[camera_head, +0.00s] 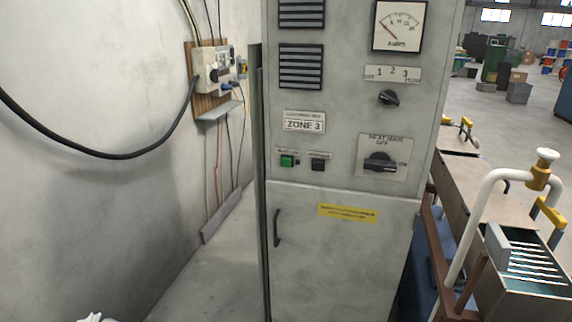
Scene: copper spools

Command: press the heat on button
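The grey control cabinet (345,240) stands in the middle of the view. A green push button (287,161) is on its front, below the "ZONE 3" plate (304,122). A black push button (318,165) sits just right of it. Both have small labels above them, too small to read. A black rotary knob (380,162) on a "HEAT MAIN" plate with "OFF" and "ON" marks is further right. A small pale piece shows at the bottom left edge, perhaps the tip of my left gripper (95,318); its fingers cannot be made out. My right gripper is not seen. Nothing touches the buttons.
An ammeter (399,26) and a 1-2-3 selector knob (389,97) are higher on the cabinet. A door handle (277,228) sticks out below. White pipework (475,215) and a metal trough stand at right. A cable (100,155) hangs along the left wall.

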